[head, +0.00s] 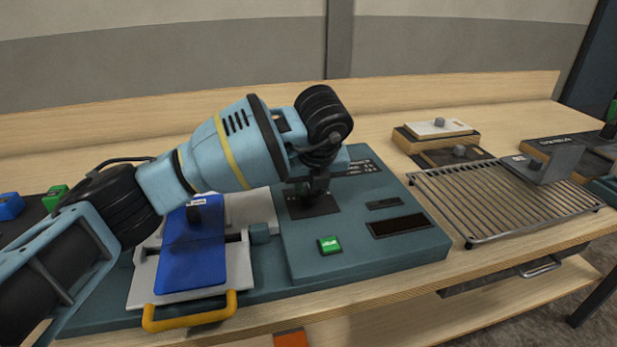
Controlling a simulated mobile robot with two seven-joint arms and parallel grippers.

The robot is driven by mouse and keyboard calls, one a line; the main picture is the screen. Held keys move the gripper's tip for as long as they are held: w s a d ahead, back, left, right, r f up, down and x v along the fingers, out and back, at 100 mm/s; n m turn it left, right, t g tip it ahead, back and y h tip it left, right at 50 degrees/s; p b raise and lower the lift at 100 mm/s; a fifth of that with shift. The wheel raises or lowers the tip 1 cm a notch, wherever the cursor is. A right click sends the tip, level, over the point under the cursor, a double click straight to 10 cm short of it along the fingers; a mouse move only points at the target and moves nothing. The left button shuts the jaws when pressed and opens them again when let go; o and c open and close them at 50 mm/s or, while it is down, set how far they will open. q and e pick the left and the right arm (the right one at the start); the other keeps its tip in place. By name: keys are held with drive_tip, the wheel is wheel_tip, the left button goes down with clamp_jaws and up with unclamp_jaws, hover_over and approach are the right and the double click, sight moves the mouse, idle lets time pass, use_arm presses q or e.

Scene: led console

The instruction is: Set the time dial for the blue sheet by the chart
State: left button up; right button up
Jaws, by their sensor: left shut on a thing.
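The blue sheet (190,255) lies on a light grey sliding plate (238,265) with a yellow handle, at the left of the teal console (285,265). My left gripper (313,197) reaches down onto the dark dial plate (298,212) on the console top. It is shut on the time dial, which its fingers and wrist mostly hide, so I cannot read the setting. A green button (329,245) and a dark display strip (399,225) are on the console front. No lit digits can be made out. I cannot make out a chart. My right gripper is not in view.
A wire rack (500,205) with a grey handled block (545,162) stands to the right. Blue (10,206) and green (55,196) blocks sit at the far left. A drawer handle (540,267) shows below the bench edge.

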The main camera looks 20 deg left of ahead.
use_arm(q)
drive_tip(key=n, duration=0.1)
drive_tip(key=n+p, duration=0.1)
drive_tip(key=shift+d+r+n+g+y+p, duration=0.1)
drive_tip(key=shift+r+n+g+y+p, duration=0.2)
drive_tip(key=shift+y, duration=0.1)
drive_tip(key=shift+w+f+n+g+p, duration=0.1)
drive_tip(key=shift+n+g+p, duration=0.2)
drive_tip(key=shift+n+p, duration=0.35)
drive_tip(key=shift+n+y, duration=0.3)
drive_tip(key=shift+n, duration=0.05)
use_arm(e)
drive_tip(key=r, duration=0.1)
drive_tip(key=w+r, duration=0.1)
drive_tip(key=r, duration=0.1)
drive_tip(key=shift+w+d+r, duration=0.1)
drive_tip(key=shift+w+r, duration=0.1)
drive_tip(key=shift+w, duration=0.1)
use_arm(q)
drive_tip(key=shift+f, duration=0.1)
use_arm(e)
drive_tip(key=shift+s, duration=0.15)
use_arm(q)
drive_tip(key=o, duration=1)
drive_tip(key=shift+f, duration=0.1)
drive_tip(key=shift+v, duration=3.95)
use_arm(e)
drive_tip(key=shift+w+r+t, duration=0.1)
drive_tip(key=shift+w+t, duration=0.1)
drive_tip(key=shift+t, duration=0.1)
